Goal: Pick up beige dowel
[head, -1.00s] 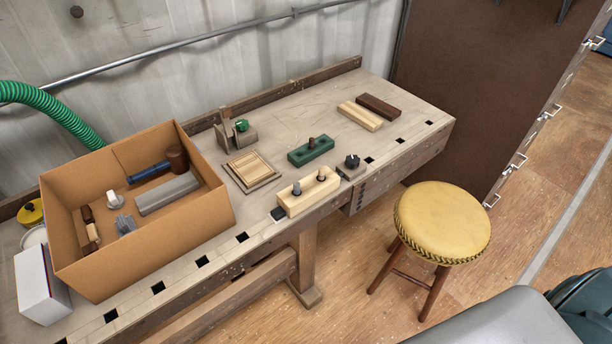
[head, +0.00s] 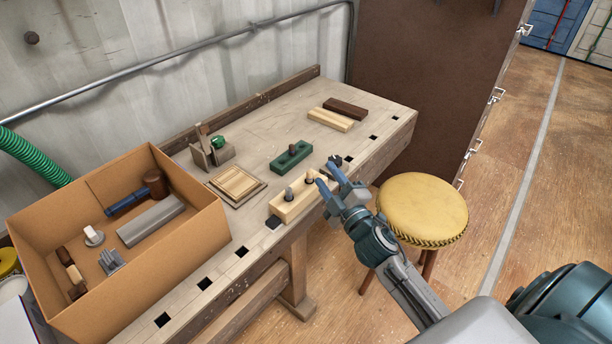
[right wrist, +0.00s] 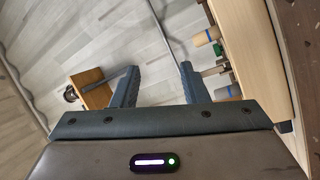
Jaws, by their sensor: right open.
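A pale wooden block (head: 296,207) lies near the front edge of the workbench, with two upright dowels in it. A second dowel (right wrist: 229,91) shows lower down. My right gripper (head: 329,172) is open and empty, just right of the block's far end. Its two fingers are apart in the right wrist view (right wrist: 158,74). My left gripper is out of view.
A green block with a peg (head: 291,157) lies behind the pale block. A wooden tray (head: 237,186) is to its left. A cardboard box of tools (head: 180,275) fills the bench's left. A yellow stool (head: 422,205) stands beside the bench. Bare benchtop (head: 262,128) lies farther back.

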